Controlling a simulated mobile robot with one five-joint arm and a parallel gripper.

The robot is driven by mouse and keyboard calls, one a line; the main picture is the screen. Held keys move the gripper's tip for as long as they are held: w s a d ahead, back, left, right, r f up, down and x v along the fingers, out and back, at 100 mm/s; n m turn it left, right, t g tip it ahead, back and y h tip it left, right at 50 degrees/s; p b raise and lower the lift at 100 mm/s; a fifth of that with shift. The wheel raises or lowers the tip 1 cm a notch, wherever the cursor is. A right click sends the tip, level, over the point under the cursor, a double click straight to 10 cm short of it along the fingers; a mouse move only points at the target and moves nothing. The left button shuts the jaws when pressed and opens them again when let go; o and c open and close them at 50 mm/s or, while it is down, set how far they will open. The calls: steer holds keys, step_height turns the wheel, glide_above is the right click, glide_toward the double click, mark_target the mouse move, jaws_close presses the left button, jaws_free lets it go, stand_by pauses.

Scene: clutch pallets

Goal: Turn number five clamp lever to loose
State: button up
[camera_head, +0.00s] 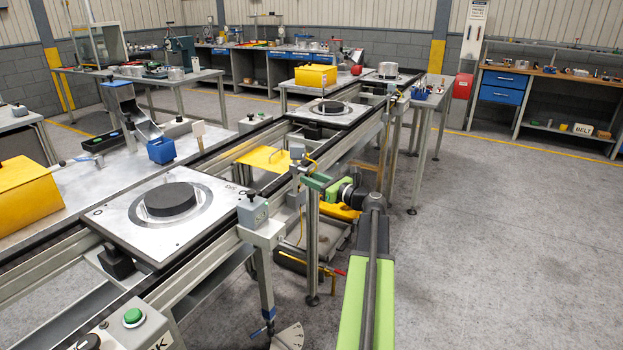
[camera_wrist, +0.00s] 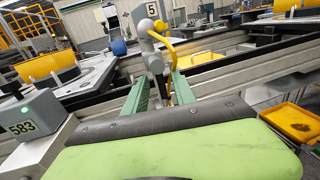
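The clamp with a number 5 plate (camera_wrist: 152,10) stands ahead in the wrist view. It has a grey post (camera_wrist: 153,62) and a bent yellow lever (camera_wrist: 170,56) that comes off the top and hangs downward. In the head view, the grey clamp (camera_head: 297,152) stands at the conveyor rail's edge. My gripper (camera_wrist: 160,88) has two green fingers set apart, with the lower part of the yellow lever between them; I cannot tell whether they touch it. My gripper also shows in the head view (camera_head: 318,182), close beside the clamp.
A pallet with a dark disc (camera_head: 170,200) sits on the near conveyor. A grey box marked 583 (camera_wrist: 32,115) is left of my arm in the wrist view. A yellow tray (camera_wrist: 292,124) lies low at the right. The floor (camera_head: 480,260) right of the conveyor is clear.

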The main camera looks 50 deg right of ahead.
steer(key=shift+w, duration=0.5)
jaws_close()
